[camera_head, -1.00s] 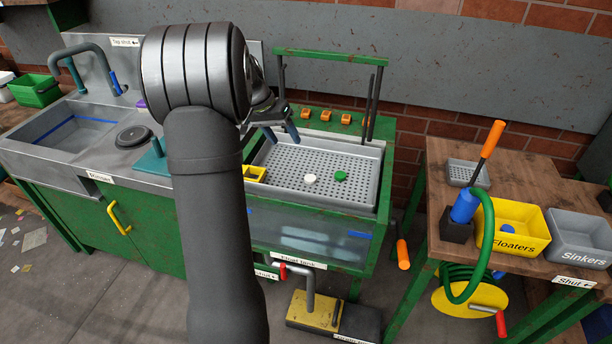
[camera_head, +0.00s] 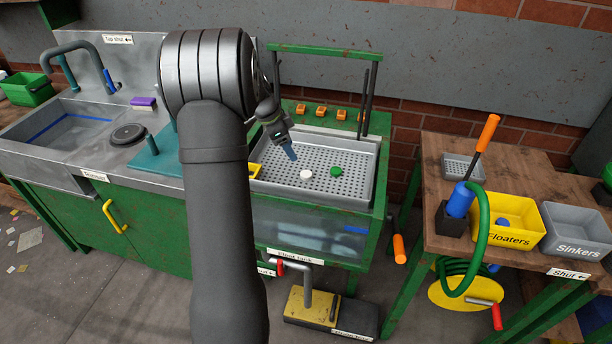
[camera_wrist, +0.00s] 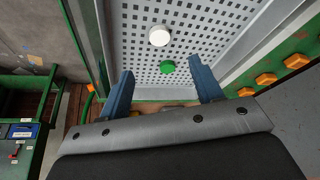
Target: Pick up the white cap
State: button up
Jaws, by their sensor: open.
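The white cap (camera_head: 306,174) lies on the perforated grey tray (camera_head: 345,148) of the float tank. It also shows in the wrist view (camera_wrist: 159,36), beyond the fingertips and near the top. A green cap (camera_head: 336,171) lies close to its right in the head view; in the wrist view the green cap (camera_wrist: 167,67) is nearer my gripper. My gripper (camera_head: 291,153) is above the tray, a little behind and left of the white cap. In the wrist view its two blue fingers (camera_wrist: 162,82) are wide apart with nothing held between them.
The tray has raised grey walls, and a green frame (camera_head: 322,50) rises behind it. Orange blocks (camera_head: 321,111) line the back ledge. A yellow container (camera_head: 254,170) is partly hidden by my arm. Yellow Floaters (camera_head: 508,238) and grey Sinkers (camera_head: 582,250) bins stand on the right table.

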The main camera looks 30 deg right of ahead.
aim_at(306, 174)
jog(key=x, duration=1.1)
jog(key=shift+d+f, duration=0.1)
jog(key=c, duration=1.1)
